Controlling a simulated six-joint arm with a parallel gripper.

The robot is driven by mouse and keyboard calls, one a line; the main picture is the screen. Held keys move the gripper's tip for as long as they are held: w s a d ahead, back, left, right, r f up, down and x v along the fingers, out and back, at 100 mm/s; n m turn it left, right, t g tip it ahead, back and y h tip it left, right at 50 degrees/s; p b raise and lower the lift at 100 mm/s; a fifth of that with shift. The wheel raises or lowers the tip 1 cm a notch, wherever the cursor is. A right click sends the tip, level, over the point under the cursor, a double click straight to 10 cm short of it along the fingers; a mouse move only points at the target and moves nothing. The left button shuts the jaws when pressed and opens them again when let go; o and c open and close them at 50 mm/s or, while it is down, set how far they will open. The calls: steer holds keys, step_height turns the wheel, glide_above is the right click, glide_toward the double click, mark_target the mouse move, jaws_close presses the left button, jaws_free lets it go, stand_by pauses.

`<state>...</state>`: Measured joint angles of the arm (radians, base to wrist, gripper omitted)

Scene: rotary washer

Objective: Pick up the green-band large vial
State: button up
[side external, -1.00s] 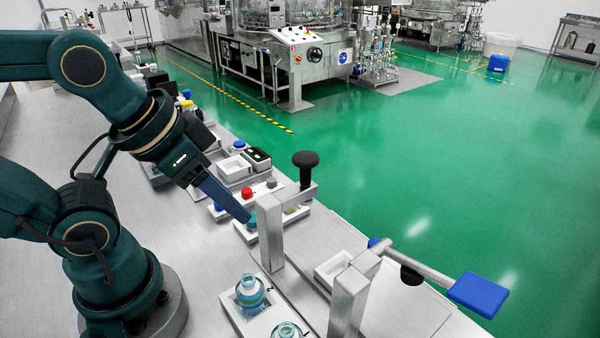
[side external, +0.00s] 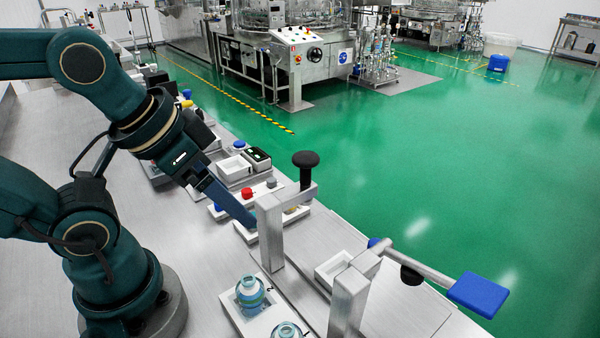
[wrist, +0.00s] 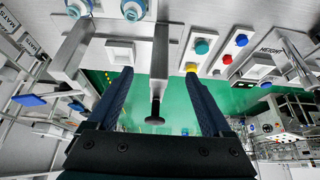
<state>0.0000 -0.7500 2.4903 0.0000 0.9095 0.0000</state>
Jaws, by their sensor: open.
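Two large glass vials stand in a white holder at the bottom of the side view. The whole one (side external: 250,292) shows a blue-green band; the other (side external: 287,331) is cut off by the frame edge. They also show at the top of the wrist view, one at the left (wrist: 78,8) and one at the right (wrist: 133,10). I cannot tell for certain which band is green. My gripper (side external: 250,221) is open and points down to the right beyond the vials, apart from both. Its two fingers (wrist: 158,75) show with no vial between them.
A metal post with a black knob (side external: 305,159) stands close to my gripper. A lever with a blue paddle (side external: 478,294) is at the right. Bare bench lies left of the vials.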

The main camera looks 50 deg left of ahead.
steer(key=w+a+r+m+t+y, duration=0.1)
steer(key=w+a+r+m+t, duration=0.2)
steer(key=w+a+r+t, duration=0.4)
steer(key=w+a+r+m+t+y, duration=0.1)
steer(key=w+a+r+m+t, duration=0.3)
steer(key=w+r, duration=0.6)
steer(key=s+d+f+m+g+h, duration=0.3)
steer(key=s+f+h, duration=0.1)
steer(key=s+d+f+m+g+h, duration=0.2)
steer(key=s+d+f+g+h, duration=0.1)
steer(key=s+d+h, duration=0.1)
steer(key=s+d+f+m+g+h, duration=0.3)
steer(key=s+d+f+g+h, duration=0.1)
steer(key=shift+d+f+m+h, duration=0.15)
steer(key=shift+f+m+h, duration=0.15)
steer(key=s+g+h, duration=0.2)
steer(key=s+g, duration=0.2)
steer(key=s, duration=0.3)
glide_toward(250, 291)
steer(key=shift+y, duration=0.3)
steer(key=x, duration=0.4)
steer(key=shift+w+d+f, duration=0.1)
steer(key=shift+w+f, duration=0.2)
steer(key=shift+f, duration=0.25)
steer(key=shift+x, duration=2.6)
